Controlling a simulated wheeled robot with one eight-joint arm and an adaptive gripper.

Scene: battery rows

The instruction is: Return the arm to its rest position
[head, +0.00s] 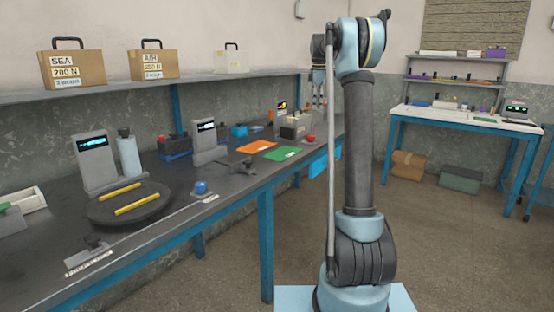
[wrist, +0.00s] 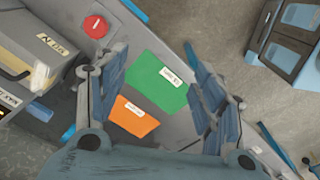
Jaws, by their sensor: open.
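My arm (head: 358,140) stands upright in the right middle of the head view, with its elbow at the top. A smaller part of it shows behind the elbow, near the far end of the bench. My gripper (wrist: 157,68) shows in the wrist view with its two blue fingers spread wide apart and nothing between them. It points down over the bench, above a green mat (wrist: 158,83) and an orange mat (wrist: 133,117).
The long dark bench (head: 150,238) carries a round turntable (head: 128,205) with two yellow bars, and grey display units. A shelf (head: 190,84) with boxes runs above it. A red knob (wrist: 95,27) and grey case (wrist: 30,50) lie left of my gripper.

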